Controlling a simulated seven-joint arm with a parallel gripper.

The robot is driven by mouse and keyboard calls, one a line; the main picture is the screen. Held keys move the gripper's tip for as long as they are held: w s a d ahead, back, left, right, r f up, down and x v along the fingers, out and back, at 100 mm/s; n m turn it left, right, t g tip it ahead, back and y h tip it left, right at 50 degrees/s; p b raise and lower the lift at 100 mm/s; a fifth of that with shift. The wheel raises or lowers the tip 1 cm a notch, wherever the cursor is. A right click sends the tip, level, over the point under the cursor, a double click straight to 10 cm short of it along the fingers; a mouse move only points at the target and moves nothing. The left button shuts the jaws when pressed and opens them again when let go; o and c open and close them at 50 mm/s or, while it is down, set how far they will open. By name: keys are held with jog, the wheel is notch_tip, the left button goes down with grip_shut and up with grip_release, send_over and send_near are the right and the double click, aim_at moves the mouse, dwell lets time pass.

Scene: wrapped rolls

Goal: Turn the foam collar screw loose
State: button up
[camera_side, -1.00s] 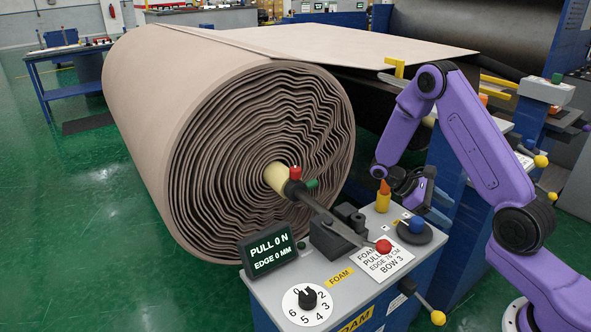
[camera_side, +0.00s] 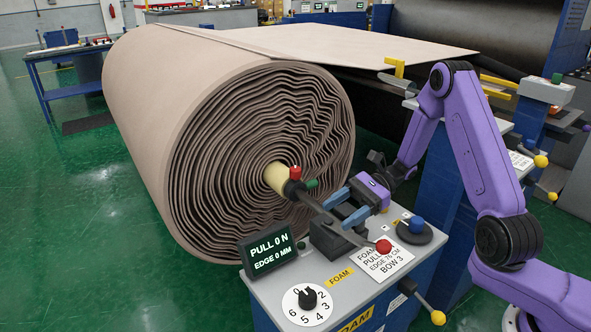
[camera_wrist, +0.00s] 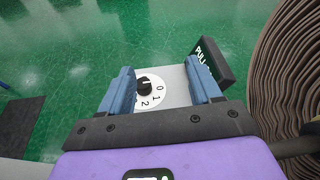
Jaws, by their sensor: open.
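The foam roll (camera_side: 225,160) has a pale yellow core (camera_side: 275,177) with a dark collar (camera_side: 293,188) on its shaft. A red knob (camera_side: 295,173) stands on top of the collar and a green knob (camera_side: 312,184) sticks out at its right; I cannot tell which is the screw. My gripper (camera_side: 335,215) is open, with blue fingers pointing left, right of the collar and apart from it. In the wrist view, nothing is held between the fingers (camera_wrist: 158,68), and neither knob shows.
Under my gripper stands a grey console with a numbered dial (camera_side: 307,304), which also shows in the wrist view (camera_wrist: 150,92), and a display (camera_side: 267,255) reading PULL 0 N. A red-ended lever (camera_side: 383,246) and a blue knob (camera_side: 416,225) are close by.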

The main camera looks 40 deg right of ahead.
jog(key=w+d+r+m+t+h, duration=0.3)
jog(key=w+d+m+t+h, duration=0.1)
jog(key=w+d+m+t, duration=0.3)
jog(key=w+d+r+m+t+h, duration=0.35)
jog(key=w+d+m+t, duration=0.2)
jog(key=m+t, duration=0.2)
jog(key=t, duration=0.1)
send_near(300, 170)
jog(key=shift+h, duration=0.45)
jog(key=x, duration=1.1)
jog(key=shift+w+a+r, duration=0.1)
jog(key=shift+w+a, duration=0.15)
jog(key=shift+a, duration=0.1)
jog(key=shift+c, duration=0.3)
jog(key=c, duration=0.9)
